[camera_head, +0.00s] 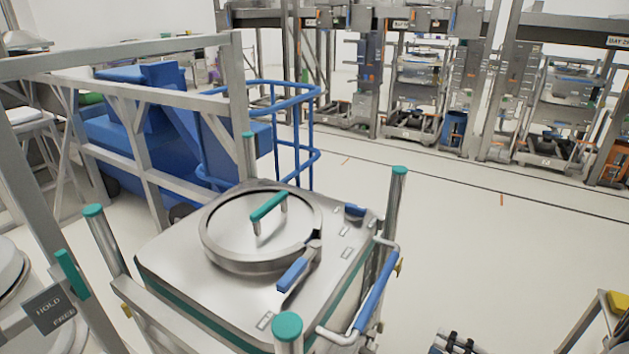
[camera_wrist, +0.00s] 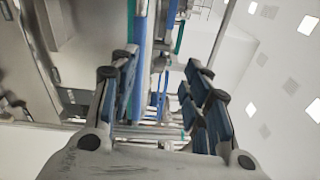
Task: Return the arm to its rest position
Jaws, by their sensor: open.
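My gripper (camera_wrist: 159,72) is open in the wrist view. Its two dark-jointed fingers with blue pads stand apart, with nothing held between them. Past them are long blue, green and steel bars, too tangled to name. In the head view, a small dark part at the bottom edge, right of the bin, looks like the tip of my gripper (camera_head: 456,344); the rest of the arm is out of view. A steel bin (camera_head: 190,290) stands in front, with a round lid (camera_head: 235,228) on top. The lid has a green handle and a blue-gripped latch lever (camera_head: 293,273).
Green-capped posts (camera_head: 390,215) rise at the bin's corners, and a blue-sleeved side handle (camera_head: 376,292) sticks out right. A steel frame (camera_head: 150,180) and blue railing (camera_head: 285,110) stand behind left. A yellow-topped stand (camera_head: 617,300) is at lower right. Open floor (camera_head: 490,250) lies between.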

